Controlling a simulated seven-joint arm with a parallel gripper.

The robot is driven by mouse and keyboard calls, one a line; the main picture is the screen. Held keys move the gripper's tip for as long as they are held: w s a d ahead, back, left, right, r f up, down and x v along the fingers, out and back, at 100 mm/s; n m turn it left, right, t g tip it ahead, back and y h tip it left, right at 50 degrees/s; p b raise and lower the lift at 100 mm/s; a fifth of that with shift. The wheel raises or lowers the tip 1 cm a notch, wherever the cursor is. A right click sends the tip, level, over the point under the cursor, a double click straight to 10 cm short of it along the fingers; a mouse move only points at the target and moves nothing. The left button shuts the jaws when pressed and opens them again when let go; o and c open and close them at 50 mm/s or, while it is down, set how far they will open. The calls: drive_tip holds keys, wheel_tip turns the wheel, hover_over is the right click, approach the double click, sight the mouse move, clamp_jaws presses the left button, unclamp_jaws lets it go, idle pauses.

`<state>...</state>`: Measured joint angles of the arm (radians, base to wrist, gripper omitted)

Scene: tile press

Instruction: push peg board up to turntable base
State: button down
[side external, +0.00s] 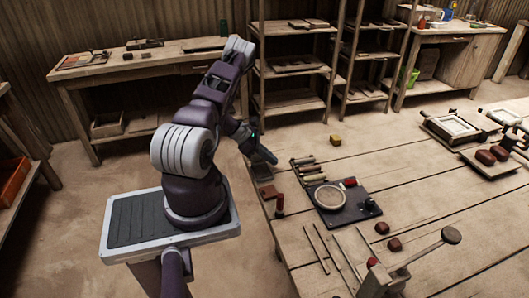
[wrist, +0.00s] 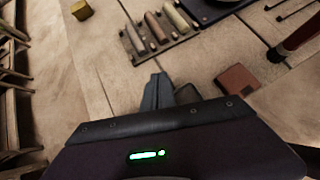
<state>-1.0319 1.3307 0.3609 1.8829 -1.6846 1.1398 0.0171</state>
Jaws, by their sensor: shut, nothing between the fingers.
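The peg board (wrist: 164,46) is a small brown strip with several pale and brown pegs in a row. In the side external view, the peg board (side external: 296,170) lies left of and behind the turntable base (side external: 355,207), a dark plate carrying a pale round disc and a red knob. A corner of the turntable base (wrist: 212,12) shows at the top of the wrist view, close to the board's right end; a narrow gap seems to separate them. My gripper (side external: 272,160) is shut and empty, to the left of the peg board. In the wrist view, my gripper (wrist: 160,80) points towards the board, apart from it.
A red-brown block (wrist: 238,79) lies right of my gripper, near the table's edge. A red-handled tool (wrist: 300,38) is beyond it. A yellow cube (side external: 336,140) sits behind the peg board. Dark red blocks (side external: 394,244) and a lever device lie in front of the turntable.

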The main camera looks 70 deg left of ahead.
sight(293, 170)
drive_tip(key=w, duration=0.1)
drive_tip(key=w+d+f, duration=0.1)
drive_tip(key=w, duration=0.1)
drive_tip(key=w+f, duration=0.1)
drive_tip(key=w, duration=0.1)
drive_tip(key=shift+d, duration=0.35)
drive_tip(key=shift+w+d, duration=0.15)
drive_tip(key=shift+w, duration=0.2)
drive_tip(key=shift+w+d, duration=0.2)
drive_tip(key=shift+w, duration=0.3)
drive_tip(key=shift+w+d, duration=0.15)
drive_tip(key=shift+w, duration=0.35)
